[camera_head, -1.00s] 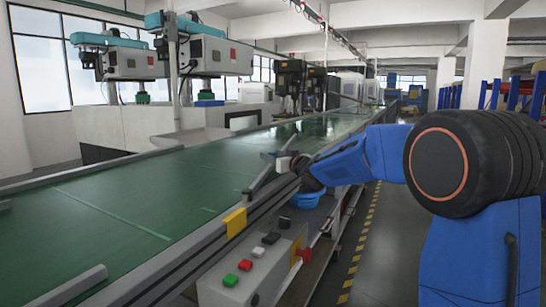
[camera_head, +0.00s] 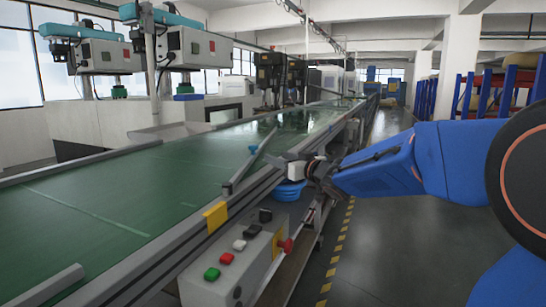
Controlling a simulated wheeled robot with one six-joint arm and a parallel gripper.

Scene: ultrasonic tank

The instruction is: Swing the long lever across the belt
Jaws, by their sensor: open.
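The long lever (camera_head: 241,172) is a thin grey bar at the right edge of the green belt. It slants from the belt's side rail up and away to the right, over the belt's edge. A small blue knob (camera_head: 253,149) shows on or beside it; I cannot tell how it is attached. My gripper (camera_head: 279,158) is open, just right of the lever, with its fingers towards the belt. No lever shows between the fingers. Whether a finger touches the lever is too small to tell.
The green conveyor belt (camera_head: 130,190) runs into the distance. A control box (camera_head: 231,271) with several buttons and a red knob stands below its rail, with a yellow block (camera_head: 215,215) above. A blue basin (camera_head: 289,191) sits under my gripper. The right aisle floor is clear.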

